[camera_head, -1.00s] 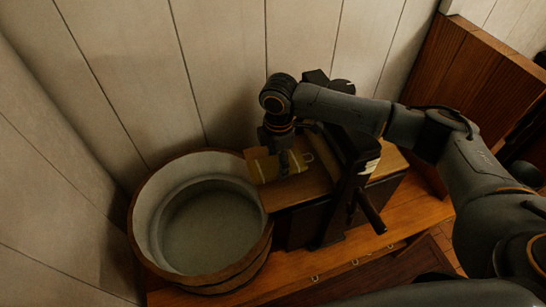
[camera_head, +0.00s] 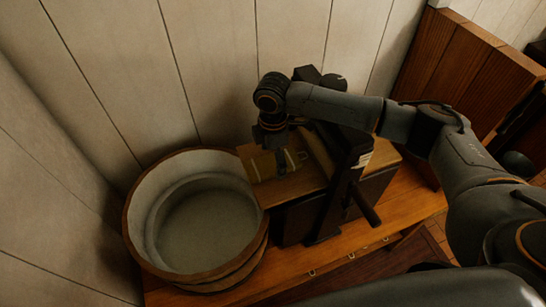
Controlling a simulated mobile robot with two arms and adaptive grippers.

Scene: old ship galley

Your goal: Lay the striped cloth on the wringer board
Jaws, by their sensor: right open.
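The striped cloth (camera_head: 264,169), folded small and olive-brown with pale stripes, lies on the left part of the wooden wringer board (camera_head: 289,190). My right gripper (camera_head: 282,169) points down over the cloth from above, its fingers at the cloth and seen edge-on. It is open; whether a finger touches the cloth cannot be told. Part of the cloth is hidden behind the gripper. My left gripper is not in view.
A wooden tub (camera_head: 133,232) with a grey inside stands just left of the board. The dark wringer frame (camera_head: 333,205) and its crank handle (camera_head: 366,207) stand right of the cloth. The plank wall (camera_head: 215,70) is close behind.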

